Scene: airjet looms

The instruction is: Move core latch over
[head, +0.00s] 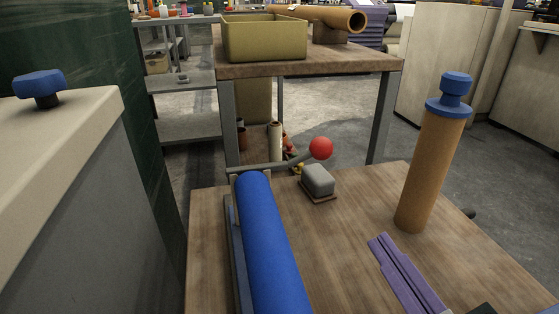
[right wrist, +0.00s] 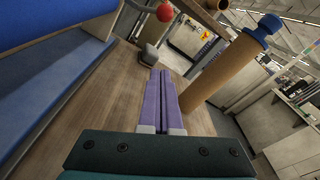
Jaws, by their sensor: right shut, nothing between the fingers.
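The latch is a grey lever (head: 290,163) with a red ball knob (head: 321,148). It lies across the far end of the blue roll (head: 268,240), and its knob end points right. The knob also shows at the top of the right wrist view (right wrist: 165,12). My right gripper (head: 380,241) has purple fingers pressed together with nothing between them. It is over the wooden table, nearer than the knob and to its right, apart from the lever. The fingers also show in the right wrist view (right wrist: 161,73). My left gripper is not in view.
A grey block (head: 318,180) sits on the table (head: 345,215) just below the knob. A tan core with a blue top (head: 432,165) stands upright at the right. A bench behind holds an olive bin (head: 264,38). A grey cabinet with a blue knob (head: 40,85) is at left.

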